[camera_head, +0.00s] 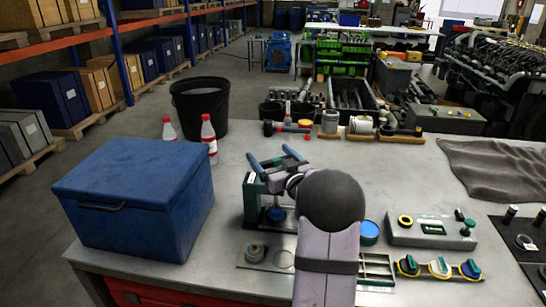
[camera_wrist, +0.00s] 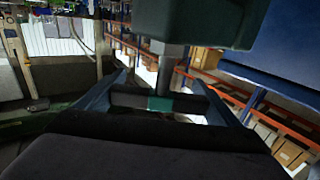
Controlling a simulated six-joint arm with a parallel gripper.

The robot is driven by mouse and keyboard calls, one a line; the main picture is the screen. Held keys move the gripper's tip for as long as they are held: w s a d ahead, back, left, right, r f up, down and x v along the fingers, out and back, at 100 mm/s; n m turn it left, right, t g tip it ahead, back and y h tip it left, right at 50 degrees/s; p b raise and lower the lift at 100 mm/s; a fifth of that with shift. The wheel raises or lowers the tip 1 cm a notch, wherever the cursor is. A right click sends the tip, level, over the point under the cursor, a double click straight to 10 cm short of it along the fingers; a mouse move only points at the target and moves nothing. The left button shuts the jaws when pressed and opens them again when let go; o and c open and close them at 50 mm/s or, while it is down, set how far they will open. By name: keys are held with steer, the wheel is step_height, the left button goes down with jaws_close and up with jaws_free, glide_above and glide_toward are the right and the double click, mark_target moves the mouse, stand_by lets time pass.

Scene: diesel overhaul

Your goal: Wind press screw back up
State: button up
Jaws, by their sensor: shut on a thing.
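The small green press (camera_head: 252,200) stands on the bench behind and left of my forearm, with a blue round part (camera_head: 275,214) low in its frame. My gripper (camera_wrist: 164,84) is at the top of the press, its two blue fingers one on each side of the press screw's handle. In the wrist view the dark screw shaft (camera_wrist: 167,72) runs between the green press body (camera_wrist: 200,22) and a dark crossbar with a green band (camera_wrist: 160,103). The gripper is shut on the handle. My wrist hides part of the press in the head view.
A blue lidded box (camera_head: 135,200) stands close on the left. A black bucket (camera_head: 200,105) and red-capped bottles (camera_head: 208,135) are behind it. A grey control box (camera_head: 430,232) and a blue-topped tin (camera_head: 369,232) lie right.

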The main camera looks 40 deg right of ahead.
mark_target(279, 165)
steer(key=n+y+p, duration=0.1)
steer(key=y, duration=0.1)
steer(key=a+n+y+p, duration=0.1)
steer(key=n+y, duration=0.1)
steer(key=y, duration=0.1)
steer(key=n+y+p, duration=0.1)
steer(key=n+y, duration=0.1)
steer(key=y, duration=0.1)
steer(key=shift+s+a+f, duration=0.1)
steer(key=shift+a+f, duration=0.15)
steer(key=shift+a, duration=0.05)
steer(key=n+y, duration=0.1)
steer(key=n+g+y, duration=0.1)
steer(key=y, duration=0.1)
steer(key=a+n+g+y, duration=0.1)
steer(key=shift+s+f+y, duration=0.15)
steer(key=shift+s+y, duration=0.1)
steer(key=shift+y, duration=0.05)
steer(key=shift+s+a+n+g+y, duration=0.1)
steer(key=shift+a+n+g+y, duration=0.1)
steer(key=shift+n+g+y, duration=0.45)
steer(key=shift+s+a+n+g+y, duration=0.1)
steer(key=shift+a+n+g+y, duration=0.1)
steer(key=shift+n+g+y, duration=0.4)
steer(key=shift+a+n+y, duration=0.1)
steer(key=shift+n+y, duration=0.25)
steer(key=shift+y, duration=0.2)
steer(key=o, duration=0.9)
